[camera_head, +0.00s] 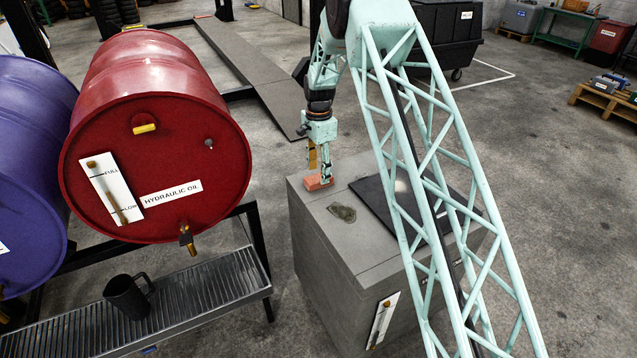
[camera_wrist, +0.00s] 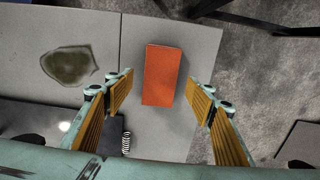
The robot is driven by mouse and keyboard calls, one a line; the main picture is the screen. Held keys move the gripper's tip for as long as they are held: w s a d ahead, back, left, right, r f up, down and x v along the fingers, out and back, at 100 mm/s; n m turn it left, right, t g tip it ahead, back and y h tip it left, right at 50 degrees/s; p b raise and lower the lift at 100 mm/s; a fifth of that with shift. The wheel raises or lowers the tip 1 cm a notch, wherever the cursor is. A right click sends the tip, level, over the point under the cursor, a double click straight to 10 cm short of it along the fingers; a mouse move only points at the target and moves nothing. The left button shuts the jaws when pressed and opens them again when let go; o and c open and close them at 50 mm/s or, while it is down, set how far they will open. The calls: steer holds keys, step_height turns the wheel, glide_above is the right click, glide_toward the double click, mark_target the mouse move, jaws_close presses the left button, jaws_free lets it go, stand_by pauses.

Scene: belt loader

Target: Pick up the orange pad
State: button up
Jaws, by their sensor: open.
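The orange pad (camera_head: 318,183) is a small rectangular block lying flat near the far left corner of the grey cabinet top (camera_head: 372,250). It also shows in the wrist view (camera_wrist: 162,75), upright in the picture and slightly left of the midline between the fingers. My gripper (camera_head: 319,170) points down just above the pad. In the wrist view my gripper (camera_wrist: 164,92) is open, with one yellow-padded finger on each side of the pad and visible space on both sides. Nothing is held. From the head view the fingers partly cover the pad's upper area.
A dark greenish stain or rag (camera_head: 342,212) lies on the top near the pad. A dark flat panel (camera_head: 400,205) covers the cabinet's right part.

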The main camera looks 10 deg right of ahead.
mark_target(318, 178)
steer(key=shift+f+b, duration=0.3)
steer(key=shift+f, duration=1.35)
steer(key=c, duration=1)
